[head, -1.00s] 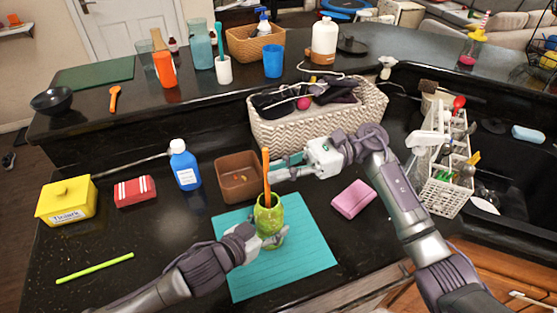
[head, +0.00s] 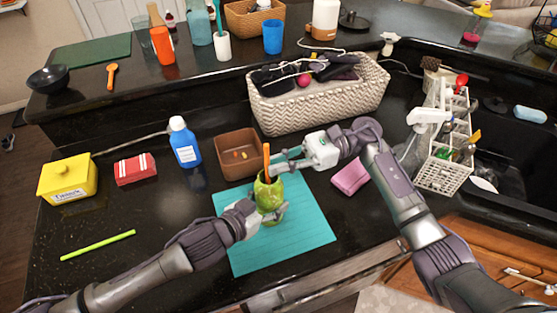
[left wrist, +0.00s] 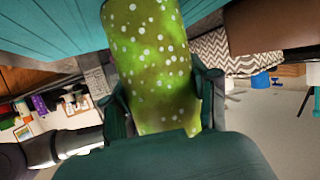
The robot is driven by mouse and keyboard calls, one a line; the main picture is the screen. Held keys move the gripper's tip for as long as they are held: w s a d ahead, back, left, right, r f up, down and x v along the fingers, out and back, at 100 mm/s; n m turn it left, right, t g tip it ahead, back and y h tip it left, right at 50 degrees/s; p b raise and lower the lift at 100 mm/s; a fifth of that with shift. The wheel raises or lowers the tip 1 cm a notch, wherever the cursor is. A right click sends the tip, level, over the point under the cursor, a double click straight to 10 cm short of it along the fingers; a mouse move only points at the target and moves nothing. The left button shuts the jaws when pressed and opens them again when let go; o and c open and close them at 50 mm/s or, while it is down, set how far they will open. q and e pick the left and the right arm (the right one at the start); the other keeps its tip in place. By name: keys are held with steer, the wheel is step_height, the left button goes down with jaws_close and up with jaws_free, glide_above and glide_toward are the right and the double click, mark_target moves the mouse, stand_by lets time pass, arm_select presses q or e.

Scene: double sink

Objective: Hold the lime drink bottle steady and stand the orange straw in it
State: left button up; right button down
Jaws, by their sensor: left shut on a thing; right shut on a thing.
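The lime drink bottle (head: 268,200) is green with pale dots and stands upright on the teal mat (head: 305,235). My left gripper (head: 262,214) is shut around its lower body. In the left wrist view the bottle (left wrist: 148,65) fills the space between the fingers; its mouth does not show clearly there. The orange straw (head: 266,157) is upright at the bottle's mouth, and its lower part appears to be inside; the end is hidden. My right gripper (head: 275,168) is shut on the straw just above the rim, from the right.
A brown square bowl (head: 222,146) and a blue bottle (head: 184,150) stand behind the mat. A pink sponge (head: 350,176) lies to the right. A woven basket (head: 290,118) is behind my right gripper. A green straw (head: 98,245) lies at the left on clear counter.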

steer(key=c, duration=1.2)
jaws_free()
steer(key=v, duration=0.7)
steer(key=shift+w+d, duration=0.1)
steer(key=shift+d, duration=0.15)
arm_select(q)
steer(key=o, duration=1.3)
steer(key=shift+c, duration=0.2)
